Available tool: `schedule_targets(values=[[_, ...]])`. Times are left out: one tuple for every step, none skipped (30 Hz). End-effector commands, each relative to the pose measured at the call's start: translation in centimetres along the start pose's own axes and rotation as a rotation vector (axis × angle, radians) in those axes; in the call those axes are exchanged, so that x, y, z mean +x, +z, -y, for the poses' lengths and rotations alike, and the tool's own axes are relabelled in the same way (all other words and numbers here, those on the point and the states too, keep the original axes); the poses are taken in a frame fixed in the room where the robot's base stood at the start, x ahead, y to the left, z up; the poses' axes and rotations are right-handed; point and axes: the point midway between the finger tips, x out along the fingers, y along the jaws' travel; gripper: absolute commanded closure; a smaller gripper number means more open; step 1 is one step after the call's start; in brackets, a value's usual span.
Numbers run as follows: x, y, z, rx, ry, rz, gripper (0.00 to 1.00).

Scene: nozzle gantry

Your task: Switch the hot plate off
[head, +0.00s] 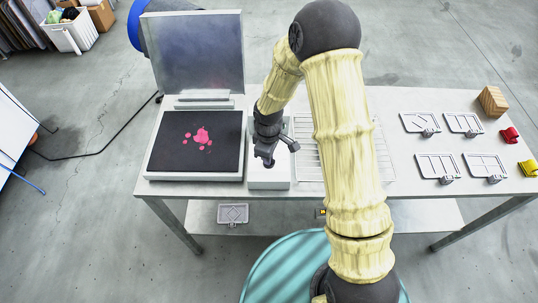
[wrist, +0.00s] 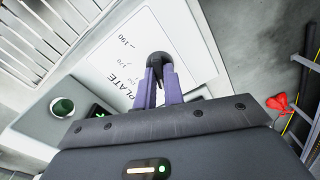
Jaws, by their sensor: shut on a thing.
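The hot plate has a dark square top (head: 170,150) with pink spots. A white control box (head: 268,180) stands at its right side, and in the wrist view its panel (wrist: 112,50) reads "PLATE" with numbers such as 190. A black knob (wrist: 158,60) sits on that panel. My gripper (wrist: 160,75) is shut on the knob; its fingers hide part of it. In the head view my gripper (head: 267,160) is over the box. A green round button (wrist: 63,107) and a small green-lit switch (wrist: 97,112) show at lower left in the wrist view.
A raised grey panel (head: 197,55) stands behind the plate. A wire rack (head: 306,140) lies right of the box, partly behind my arm. Several framed plates (head: 437,165), a wooden block (head: 492,101) and red and yellow items (head: 509,135) are at the table's right.

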Motion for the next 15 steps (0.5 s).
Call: schedule_targets(values=[[0.0,0.11,-0.02,0.001,-0.001,0.002,1.0],[0.0,0.11,-0.02,0.001,-0.001,0.002,1.0],[0.01,0.11,-0.02,0.001,-0.001,0.002,1.0],[0.01,0.11,-0.02,0.001,-0.001,0.002,1.0],[0.0,0.11,-0.02,0.002,-0.001,0.002,1.0],[0.0,0.11,-0.02,0.002,-0.001,0.002,1.0],[0.01,0.11,-0.02,0.002,-0.001,0.002,1.0],[0.01,0.11,-0.02,0.002,-0.001,0.002,1.0],[0.01,0.11,-0.03,0.002,0.0,0.002,0.82],[0.01,0.11,-0.03,0.002,0.0,0.002,0.76],[0.01,0.1,-0.03,0.002,0.0,0.002,0.7],[0.0,0.09,-0.03,0.002,0.0,0.002,0.68],[0.0,0.08,-0.02,0.002,0.0,0.002,0.68],[0.0,0.07,-0.02,0.002,0.0,0.001,0.68],[0.0,0.06,-0.02,0.002,0.0,0.001,0.68]])
